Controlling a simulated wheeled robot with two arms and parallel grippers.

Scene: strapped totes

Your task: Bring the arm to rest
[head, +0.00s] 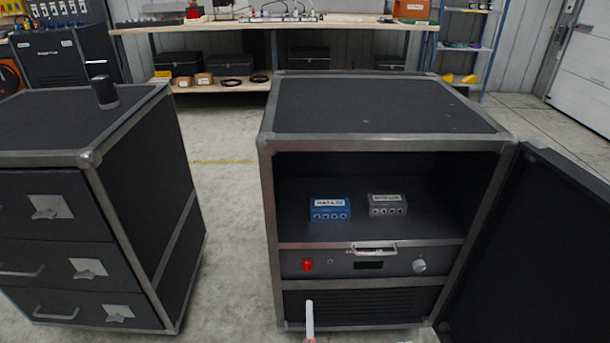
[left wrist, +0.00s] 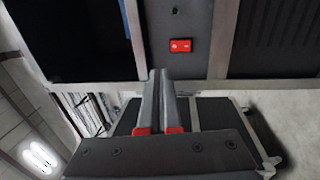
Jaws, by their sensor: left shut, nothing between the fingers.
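My left gripper (head: 309,305) shows at the bottom of the head view, in front of the open cabinet's lower vented panel (head: 350,306). In the left wrist view its two grey fingers (left wrist: 161,76) with red bases lie together, shut and empty. They point toward the cabinet's front panel (left wrist: 185,70), which has a red switch (left wrist: 180,45); the same switch (head: 307,265) is in the head view. I cannot tell the exact gap between fingertips and panel. My right gripper does not show.
The open cabinet (head: 380,105) holds a blue box (head: 330,215) and a grey box (head: 388,210). Its door (head: 550,230) swings out to the right. A drawer cabinet (head: 150,170) stands left, with bare floor (head: 228,210) between. A workbench (head: 340,24) stands behind.

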